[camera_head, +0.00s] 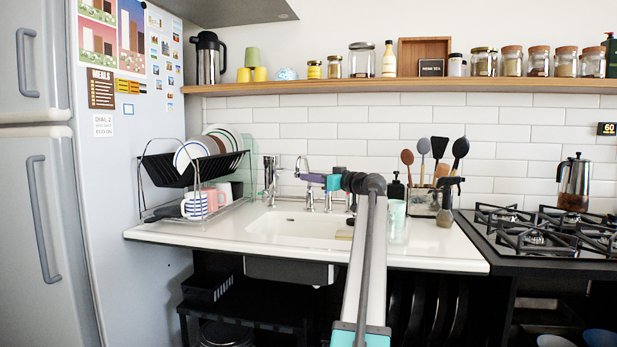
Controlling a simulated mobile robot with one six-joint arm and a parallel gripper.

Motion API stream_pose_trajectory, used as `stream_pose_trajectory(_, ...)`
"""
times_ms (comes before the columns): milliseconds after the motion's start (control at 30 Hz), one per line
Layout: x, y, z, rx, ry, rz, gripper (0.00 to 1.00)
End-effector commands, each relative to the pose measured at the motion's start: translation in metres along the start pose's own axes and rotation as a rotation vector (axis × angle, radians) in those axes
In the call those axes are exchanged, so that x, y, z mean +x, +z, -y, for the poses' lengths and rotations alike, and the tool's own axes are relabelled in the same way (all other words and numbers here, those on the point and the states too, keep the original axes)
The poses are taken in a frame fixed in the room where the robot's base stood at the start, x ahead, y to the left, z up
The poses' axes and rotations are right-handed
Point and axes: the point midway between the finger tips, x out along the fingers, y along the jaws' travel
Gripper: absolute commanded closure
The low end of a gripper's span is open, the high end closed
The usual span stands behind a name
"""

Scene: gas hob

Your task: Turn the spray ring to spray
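The chrome tap (305,163) stands behind the white sink, with its curved spout rising near the left end of my gripper. My gripper (301,177) reaches left over the sink from my wrist and its tip is at or very near the spout's end. I cannot tell whether they touch. The fingers are too small to show whether they are open or shut. A ring on the spout's end is not clearly visible. A spray bottle (446,205) with a dark trigger head stands on the counter right of my arm; no ring setting on it is readable.
A dish rack (190,165) with plates and mugs stands left of the sink (270,225). A utensil holder (424,202) and a glass (397,215) stand right of my arm. The gas hob (550,232) is at the right. A shelf (350,86) with jars runs above.

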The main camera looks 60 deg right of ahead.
Motion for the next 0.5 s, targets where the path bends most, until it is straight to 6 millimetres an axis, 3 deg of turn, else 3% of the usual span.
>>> stream_pose_trajectory(500, -0.08, -0.001, 0.001, 0.001, 0.003, 0.0, 0.77)
